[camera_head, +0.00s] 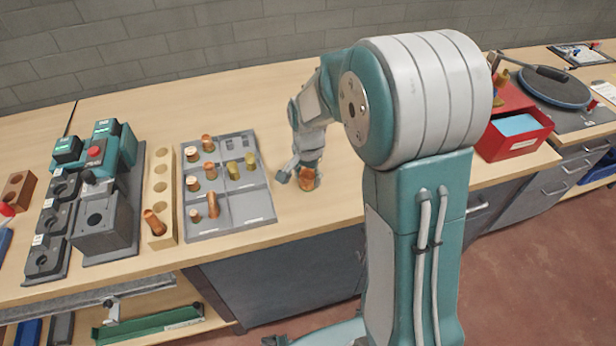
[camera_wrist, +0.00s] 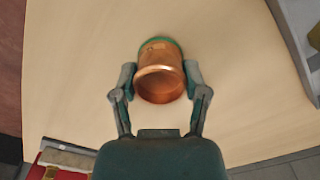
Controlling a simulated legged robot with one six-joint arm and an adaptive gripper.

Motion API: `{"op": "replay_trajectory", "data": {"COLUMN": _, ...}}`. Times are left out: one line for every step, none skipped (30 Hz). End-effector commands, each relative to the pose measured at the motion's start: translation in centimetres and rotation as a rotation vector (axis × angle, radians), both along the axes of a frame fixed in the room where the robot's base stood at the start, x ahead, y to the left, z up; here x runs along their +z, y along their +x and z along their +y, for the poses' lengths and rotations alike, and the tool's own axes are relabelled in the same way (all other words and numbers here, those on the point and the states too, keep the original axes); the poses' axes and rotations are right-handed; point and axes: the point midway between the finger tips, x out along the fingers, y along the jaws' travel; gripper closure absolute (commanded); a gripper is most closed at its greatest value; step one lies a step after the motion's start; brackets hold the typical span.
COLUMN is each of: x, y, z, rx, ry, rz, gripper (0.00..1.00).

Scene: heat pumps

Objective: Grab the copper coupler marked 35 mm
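A large copper coupler (camera_wrist: 160,78) with a green band at its far end lies between the two fingers of my gripper (camera_wrist: 160,82) in the wrist view. Its open rim faces my palm, and a small marking on its side is too small to read. In the head view the coupler (camera_head: 307,181) is on the wooden bench top, right of the grey fitting tray. My gripper (camera_head: 298,175) is low over it, fingers spread on either side. One finger stands apart from the coupler in the head view; firm contact does not show.
The grey tray (camera_head: 240,222) with several copper and brass fittings lies left of my gripper. A wooden holed block (camera_head: 158,190) and dark press tools (camera_head: 105,215) are further left. A red box (camera_head: 515,140) stands to the right. The bench around the coupler is clear.

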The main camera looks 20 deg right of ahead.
Motion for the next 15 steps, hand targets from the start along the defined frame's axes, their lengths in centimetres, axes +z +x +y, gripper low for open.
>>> {"op": "replay_trajectory", "data": {"x": -0.3, "y": -0.2, "z": 0.0, "rx": 0.001, "ry": -0.003, "rz": 0.007, "gripper": 0.89}}
{"op": "replay_trajectory", "data": {"x": -0.3, "y": -0.2, "z": 0.0, "rx": 0.001, "ry": -0.003, "rz": 0.007, "gripper": 0.89}}
{"op": "replay_trajectory", "data": {"x": -0.4, "y": -0.2, "z": 0.0, "rx": 0.001, "ry": -0.002, "rz": 0.008, "gripper": 0.89}}
{"op": "replay_trajectory", "data": {"x": -0.4, "y": -0.2, "z": 0.0, "rx": 0.001, "ry": -0.003, "rz": 0.009, "gripper": 0.89}}
{"op": "replay_trajectory", "data": {"x": -0.4, "y": -0.2, "z": 0.0, "rx": 0.001, "ry": -0.003, "rz": 0.009, "gripper": 0.89}}
{"op": "replay_trajectory", "data": {"x": -0.4, "y": -0.2, "z": 0.0, "rx": 0.001, "ry": -0.002, "rz": 0.01, "gripper": 0.89}}
{"op": "replay_trajectory", "data": {"x": -0.4, "y": -0.3, "z": 0.0, "rx": 0.001, "ry": -0.002, "rz": 0.01, "gripper": 0.89}}
{"op": "replay_trajectory", "data": {"x": -0.5, "y": -0.3, "z": 0.0, "rx": 0.001, "ry": -0.002, "rz": 0.011, "gripper": 0.89}}
{"op": "replay_trajectory", "data": {"x": -0.4, "y": -0.3, "z": 0.0, "rx": 0.001, "ry": -0.002, "rz": 0.011, "gripper": 0.89}}
{"op": "replay_trajectory", "data": {"x": -0.4, "y": -0.3, "z": 0.0, "rx": 0.001, "ry": -0.002, "rz": 0.011, "gripper": 0.89}}
{"op": "replay_trajectory", "data": {"x": -0.3, "y": -0.3, "z": 0.0, "rx": 0.001, "ry": -0.002, "rz": 0.012, "gripper": 0.89}}
{"op": "replay_trajectory", "data": {"x": -0.1, "y": -0.3, "z": 0.0, "rx": 0.001, "ry": -0.001, "rz": 0.011, "gripper": 0.89}}
{"op": "replay_trajectory", "data": {"x": 0.1, "y": -0.3, "z": 0.0, "rx": 0.001, "ry": -0.002, "rz": 0.011, "gripper": 0.89}}
{"op": "replay_trajectory", "data": {"x": 0.3, "y": -0.3, "z": 0.0, "rx": 0.001, "ry": -0.002, "rz": 0.011, "gripper": 0.89}}
{"op": "replay_trajectory", "data": {"x": 0.8, "y": -0.3, "z": 0.0, "rx": 0.001, "ry": -0.002, "rz": 0.009, "gripper": 0.89}}
